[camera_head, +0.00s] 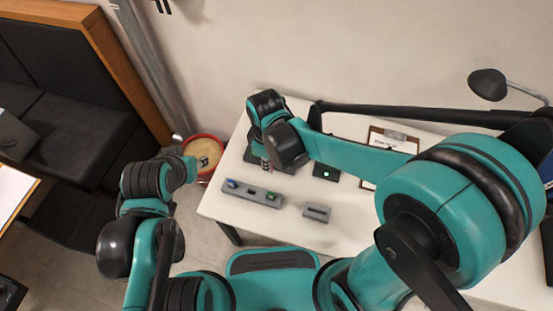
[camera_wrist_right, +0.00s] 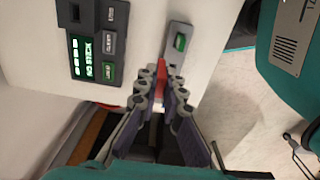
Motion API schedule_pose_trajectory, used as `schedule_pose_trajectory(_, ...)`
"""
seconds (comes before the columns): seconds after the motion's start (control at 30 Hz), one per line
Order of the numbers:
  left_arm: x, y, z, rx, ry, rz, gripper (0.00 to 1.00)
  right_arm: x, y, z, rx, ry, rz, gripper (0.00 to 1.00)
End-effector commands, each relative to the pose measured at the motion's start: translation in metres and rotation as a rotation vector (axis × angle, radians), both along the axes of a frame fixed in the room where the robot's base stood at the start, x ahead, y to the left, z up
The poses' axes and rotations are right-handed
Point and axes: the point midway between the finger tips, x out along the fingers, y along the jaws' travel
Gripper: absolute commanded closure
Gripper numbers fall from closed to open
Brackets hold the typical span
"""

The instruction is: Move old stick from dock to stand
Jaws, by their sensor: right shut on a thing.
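My right gripper (camera_wrist_right: 160,82) is shut on a red stick (camera_wrist_right: 160,73), gripped between the fingertips in the right wrist view. In the head view, this gripper (camera_head: 266,165) is over the table's left part, partly hidden by its arm. A long grey rack (camera_head: 268,201) lies in front of it, with a blue piece (camera_head: 232,183) and a green stick (camera_head: 271,196) in it. The green stick also shows in the wrist view (camera_wrist_right: 180,42). A small grey slotted block (camera_head: 317,214) lies right of the rack. My left gripper's fingers are hidden; only its arm shows.
A dark panel (camera_wrist_right: 96,42) reads "NO STICK" in green. A black box with a green light (camera_head: 326,172) and a clipboard (camera_head: 390,140) lie on the white table (camera_head: 285,232). A red-rimmed round container (camera_head: 214,140) stands left of the table. A dark lamp (camera_head: 487,82) is at right.

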Motion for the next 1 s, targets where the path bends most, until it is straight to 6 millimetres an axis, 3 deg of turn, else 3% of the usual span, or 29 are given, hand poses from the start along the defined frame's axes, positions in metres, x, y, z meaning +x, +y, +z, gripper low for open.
schedule_pose_trajectory(0.6,0.0,0.0,-0.003,0.0,0.0,0.0,0.6,-0.014,0.06,0.0,0.0,0.0,0.002,1.0)
schedule_pose_trajectory(1.0,0.0,0.0,-0.004,0.0,0.0,0.0,0.6,-0.015,0.063,0.0,0.0,0.0,0.0,1.0)
